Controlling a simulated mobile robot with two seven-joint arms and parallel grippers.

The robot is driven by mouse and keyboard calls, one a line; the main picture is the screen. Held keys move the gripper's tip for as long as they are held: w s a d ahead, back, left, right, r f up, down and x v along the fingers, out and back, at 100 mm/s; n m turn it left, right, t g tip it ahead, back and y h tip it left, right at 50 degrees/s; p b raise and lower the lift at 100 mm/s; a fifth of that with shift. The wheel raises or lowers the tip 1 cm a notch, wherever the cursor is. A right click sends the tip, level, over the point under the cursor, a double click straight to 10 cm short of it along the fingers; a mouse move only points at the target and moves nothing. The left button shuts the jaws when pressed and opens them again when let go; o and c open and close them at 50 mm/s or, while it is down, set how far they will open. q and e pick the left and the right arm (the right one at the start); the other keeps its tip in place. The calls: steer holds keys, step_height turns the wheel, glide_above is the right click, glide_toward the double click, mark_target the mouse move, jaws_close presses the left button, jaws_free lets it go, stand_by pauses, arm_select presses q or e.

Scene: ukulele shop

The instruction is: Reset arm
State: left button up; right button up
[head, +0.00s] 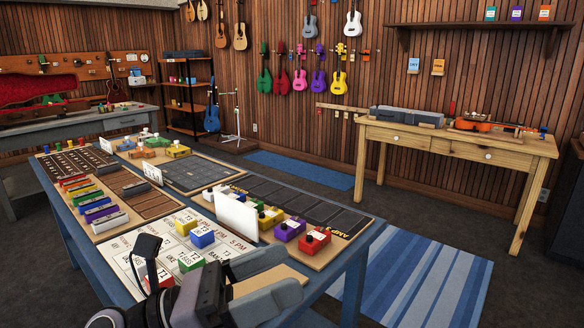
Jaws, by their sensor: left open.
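My left gripper (284,276) is at the bottom middle of the head view, over the near edge of the blue-framed table (352,258). I cannot tell whether the gripper touches the table. My right gripper is not in view.
Small coloured blocks, including a red one (314,240) and a blue one (202,236), stand on the table close beyond the gripper. A white upright card (236,216) stands there too. A wooden workbench (470,146) is at the back right. Floor with a striped rug (440,275) lies right.

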arm_select(q)
steer(key=w+a+f+n+t+y, duration=0.1)
steer(key=w+a+n+t+y, duration=0.15)
steer(key=n+t, duration=0.4)
steer(key=w+a+n+t+y, duration=0.1)
steer(key=a+n+t+y, duration=0.3)
steer(key=n, duration=0.5)
steer(key=w+a+f+n+t+y, duration=0.1)
steer(key=w+a+n+t+y, duration=0.15)
steer(key=n+t+y, duration=0.4)
steer(key=s+a+f+n+g+y, duration=0.1)
steer(key=a+f+n+g+y, duration=0.4)
steer(key=a+f+n+y, duration=0.65)
steer(key=s+f+n+g+h, duration=0.3)
steer(key=s+f+n+g, duration=0.3)
steer(key=s+f+n, duration=0.3)
steer(key=s+f+n+g, duration=0.4)
steer(key=s+f+g, duration=0.45)
steer(key=s, duration=0.55)
steer(key=w+d+f+t+h+p, duration=0.2)
steer(key=w+f+t+h+p, duration=0.1)
steer(key=w+t, duration=0.4)
steer(key=shift+d+f+p, duration=0.4)
steer(key=shift+f+p, duration=0.2)
steer(key=shift+p, duration=0.65)
